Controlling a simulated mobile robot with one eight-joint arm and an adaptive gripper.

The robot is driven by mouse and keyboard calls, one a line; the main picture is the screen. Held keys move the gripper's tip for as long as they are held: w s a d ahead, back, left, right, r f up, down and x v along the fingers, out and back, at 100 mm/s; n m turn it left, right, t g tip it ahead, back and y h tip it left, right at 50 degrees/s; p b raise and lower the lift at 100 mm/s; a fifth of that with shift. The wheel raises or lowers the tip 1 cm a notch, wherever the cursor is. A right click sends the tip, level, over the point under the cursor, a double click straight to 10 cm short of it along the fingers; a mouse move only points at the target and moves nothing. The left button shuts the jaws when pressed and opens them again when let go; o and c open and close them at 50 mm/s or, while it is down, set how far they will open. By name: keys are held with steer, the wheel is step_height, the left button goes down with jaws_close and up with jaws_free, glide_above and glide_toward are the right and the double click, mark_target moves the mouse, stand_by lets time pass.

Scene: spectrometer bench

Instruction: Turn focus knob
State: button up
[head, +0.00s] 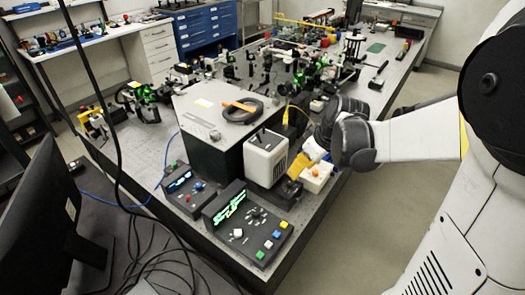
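My arm reaches in from the right, and its dark wrist ends beside a pale box-shaped device (266,158) near the table's right edge. Which part is the focus knob is not clear. A white knob (238,233) stands on the front control panel (250,222), and a small round knob (215,135) sits on top of the large grey box (205,115). My gripper is apart from both.
A second control box (190,188) stands left of the front panel. Optics (290,70) crowd the far table. A monitor (60,215) and loose cables are at the left.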

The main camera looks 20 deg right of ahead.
mark_target(290, 183)
steer(key=b+x, duration=0.3)
steer(key=x, duration=0.7)
steer(key=shift+s+f, duration=0.1)
